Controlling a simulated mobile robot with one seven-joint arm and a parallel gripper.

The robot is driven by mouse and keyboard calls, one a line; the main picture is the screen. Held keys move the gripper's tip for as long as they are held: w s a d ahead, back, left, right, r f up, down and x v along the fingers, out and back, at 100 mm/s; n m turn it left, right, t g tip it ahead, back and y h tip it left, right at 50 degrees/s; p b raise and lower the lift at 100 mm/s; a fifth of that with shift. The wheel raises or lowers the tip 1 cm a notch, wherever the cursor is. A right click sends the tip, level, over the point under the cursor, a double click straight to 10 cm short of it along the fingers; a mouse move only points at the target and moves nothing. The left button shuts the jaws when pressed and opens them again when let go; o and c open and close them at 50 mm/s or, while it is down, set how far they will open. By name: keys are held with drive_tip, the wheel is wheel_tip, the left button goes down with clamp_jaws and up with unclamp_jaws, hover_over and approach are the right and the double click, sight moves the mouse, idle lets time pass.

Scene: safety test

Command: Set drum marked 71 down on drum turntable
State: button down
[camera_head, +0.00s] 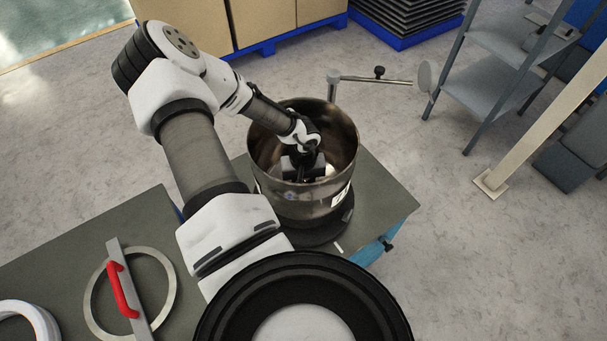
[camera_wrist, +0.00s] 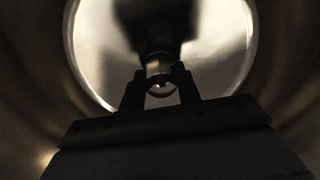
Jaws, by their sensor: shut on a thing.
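The drum (camera_head: 300,202) is an open-topped, shiny metal cylinder, roughly upright, with a white label on its front right; I cannot read the number. Below it is the black round drum turntable (camera_head: 318,236) on a grey-green table top. The drum overlaps the turntable, and I cannot tell whether its base touches. My gripper (camera_head: 303,172) reaches down inside the drum. In the wrist view, my gripper (camera_wrist: 159,84) has its dark fingers shut on a small round part inside the drum, against the bright floor. The contact is dark and partly hidden.
A flat metal ring (camera_head: 91,297) and a red-handled bar (camera_head: 122,290) lie on the left table. A post with a side arm (camera_head: 360,79) stands just behind the drum. Grey shelving (camera_head: 495,88) and a beige post (camera_head: 545,125) stand right. Floor is clear at lower right.

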drive_tip(key=shift+f, duration=1.1)
drive_tip(key=shift+f, duration=0.15)
drive_tip(key=c, duration=1)
unclamp_jaws()
wheel_tip(320, 180, up, 12)
drive_tip(key=shift+r+b, duration=0.15)
drive_tip(key=shift+b, duration=0.45)
drive_tip(key=shift+d, duration=0.15)
